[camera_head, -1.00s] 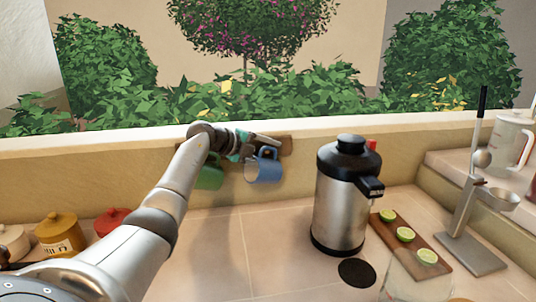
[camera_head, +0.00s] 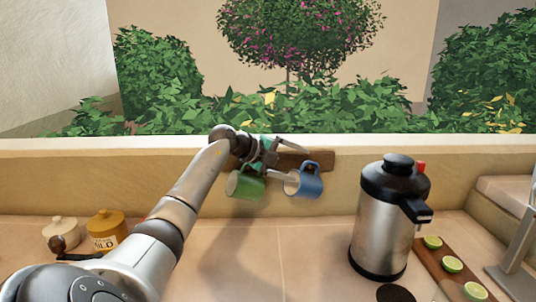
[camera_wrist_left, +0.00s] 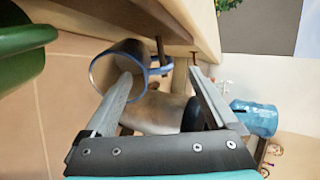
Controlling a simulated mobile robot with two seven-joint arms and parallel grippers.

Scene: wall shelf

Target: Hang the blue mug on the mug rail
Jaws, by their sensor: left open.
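The blue mug (camera_head: 307,187) is at the wooden mug rail (camera_head: 321,160) on the wall below the window ledge. In the left wrist view the blue mug (camera_wrist_left: 112,62) has its handle at a dark peg of the rail; whether the peg passes through the handle is hard to tell. My right gripper is out of view.
A green mug (camera_head: 243,186) hangs just left of the blue one, close to my left gripper. A steel flask (camera_head: 385,225) with a black top stands to the right. A board with lime halves (camera_head: 452,265) lies beyond it. Ochre and white jars (camera_head: 106,230) stand at the left.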

